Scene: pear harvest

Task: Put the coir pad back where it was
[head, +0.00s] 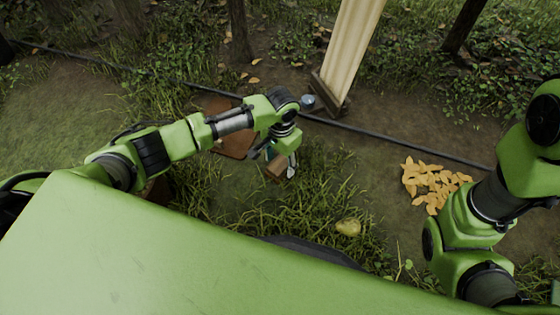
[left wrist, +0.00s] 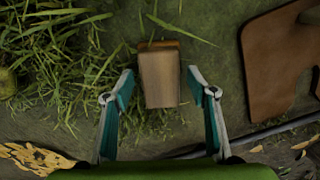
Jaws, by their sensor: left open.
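A brown block (head: 276,166), which may be the coir pad, shows at my left gripper (head: 282,168) in the head view. In the left wrist view the block (left wrist: 159,76) has a tan face and an orange-brown far edge. It lies between the two teal fingers of the left gripper (left wrist: 159,86), with a gap on each side. The gripper is open. I cannot tell how far the block is from the ground. My right arm stands at the right of the head view; its gripper is not visible.
A flat brown sheet with a cutout (left wrist: 275,65) lies beside the block. A black hose (head: 400,144) crosses behind, in front of a pale post (head: 350,45). A small grey-blue object (head: 308,101) sits by the post.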

